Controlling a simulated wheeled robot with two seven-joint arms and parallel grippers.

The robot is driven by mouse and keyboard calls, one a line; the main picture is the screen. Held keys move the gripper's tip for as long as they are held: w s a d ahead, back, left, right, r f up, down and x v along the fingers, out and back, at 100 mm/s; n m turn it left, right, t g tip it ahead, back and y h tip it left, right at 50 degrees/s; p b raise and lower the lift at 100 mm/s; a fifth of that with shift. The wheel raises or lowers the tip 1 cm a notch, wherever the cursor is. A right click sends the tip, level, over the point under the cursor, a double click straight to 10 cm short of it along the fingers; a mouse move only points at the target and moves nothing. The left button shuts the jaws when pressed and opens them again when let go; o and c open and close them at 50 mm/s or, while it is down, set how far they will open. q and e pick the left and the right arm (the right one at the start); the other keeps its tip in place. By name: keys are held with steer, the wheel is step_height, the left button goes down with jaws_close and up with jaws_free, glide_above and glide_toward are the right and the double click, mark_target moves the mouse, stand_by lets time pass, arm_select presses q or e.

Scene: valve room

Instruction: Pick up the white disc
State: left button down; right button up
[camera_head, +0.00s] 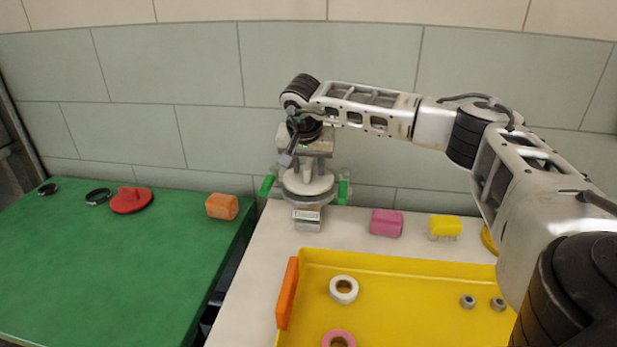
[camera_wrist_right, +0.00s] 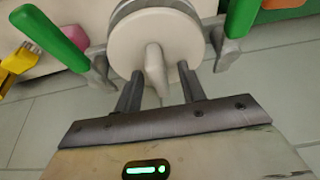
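The white disc (camera_head: 308,187) has an upright fin-shaped grip and sits on a grey round valve body with green handles on the white table. It also shows close up in the right wrist view (camera_wrist_right: 178,42). My right gripper (camera_head: 303,164) is directly above the disc. In the right wrist view my right gripper (camera_wrist_right: 160,84) has its two fingers apart, one on each side of the fin, with gaps visible between fingers and fin. It is open and holds nothing. My left gripper is out of view.
A yellow tray (camera_head: 398,258) with an orange handle holds tape rolls (camera_head: 344,289) and nuts. A pink block (camera_head: 386,222) and a yellow block (camera_head: 445,227) stand behind it. A green table (camera_head: 110,260) at left carries a red disc (camera_head: 131,200), dark rings and an orange block (camera_head: 222,206).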

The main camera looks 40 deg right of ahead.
jaws_close()
